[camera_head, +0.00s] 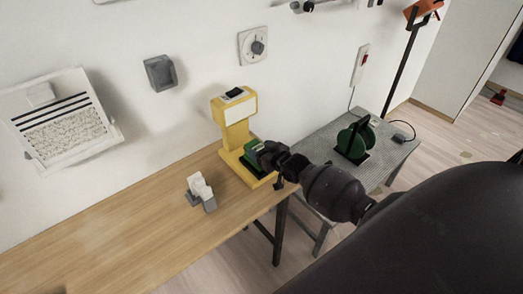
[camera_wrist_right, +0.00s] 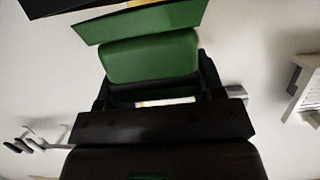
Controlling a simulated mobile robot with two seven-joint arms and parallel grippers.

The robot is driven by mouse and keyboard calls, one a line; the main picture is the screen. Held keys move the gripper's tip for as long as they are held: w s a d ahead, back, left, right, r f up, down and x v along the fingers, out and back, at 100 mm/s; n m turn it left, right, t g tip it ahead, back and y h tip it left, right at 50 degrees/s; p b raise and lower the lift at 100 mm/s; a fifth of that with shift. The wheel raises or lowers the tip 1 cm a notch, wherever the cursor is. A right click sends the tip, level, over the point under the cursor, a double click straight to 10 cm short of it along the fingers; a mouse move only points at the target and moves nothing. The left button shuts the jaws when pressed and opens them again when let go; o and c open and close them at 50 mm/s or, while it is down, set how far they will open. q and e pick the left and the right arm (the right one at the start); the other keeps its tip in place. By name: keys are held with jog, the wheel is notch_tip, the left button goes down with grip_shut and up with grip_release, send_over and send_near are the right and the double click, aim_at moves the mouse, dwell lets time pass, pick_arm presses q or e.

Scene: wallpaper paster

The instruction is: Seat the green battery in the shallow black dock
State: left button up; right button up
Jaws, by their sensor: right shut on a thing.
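The green battery (camera_head: 253,149) is at the yellow stand (camera_head: 236,112), just above its base. My right gripper (camera_head: 268,153) is shut on it, reaching in from the right. In the right wrist view the green block (camera_wrist_right: 150,57) lies between the fingers of my right gripper (camera_wrist_right: 150,95). A second green surface (camera_wrist_right: 145,20) shows just beyond it. The gripper hides part of the battery. I cannot make out the shallow black dock for certain, or tell whether the battery touches the stand. My left gripper is not in view.
The yellow stand is at the right end of the wooden table (camera_head: 120,235). A small grey and white item (camera_head: 201,190) stands left of it. A grey table (camera_head: 385,150) on the right bears a green round device (camera_head: 355,140). The wooden table's left part is mostly clear.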

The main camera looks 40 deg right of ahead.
jog(key=shift+f+b, duration=0.75)
jog(key=shift+f, duration=0.3)
jog(key=o, duration=1.3)
jog(key=shift+c, duration=0.2)
jog(key=shift+f, duration=0.1)
jog(key=v, duration=1.1)
jog(key=shift+p, duration=0.35)
jog(key=s+a+f+g, duration=0.1)
jog(key=s+a+f, duration=0.2)
jog(key=s+a, duration=0.2)
jog(key=s+a+f+g+h, duration=0.1)
jog(key=s+a+f, duration=0.2)
jog(key=s, duration=0.9)
jog(key=a, duration=0.3)
jog(key=shift+g, duration=0.4)
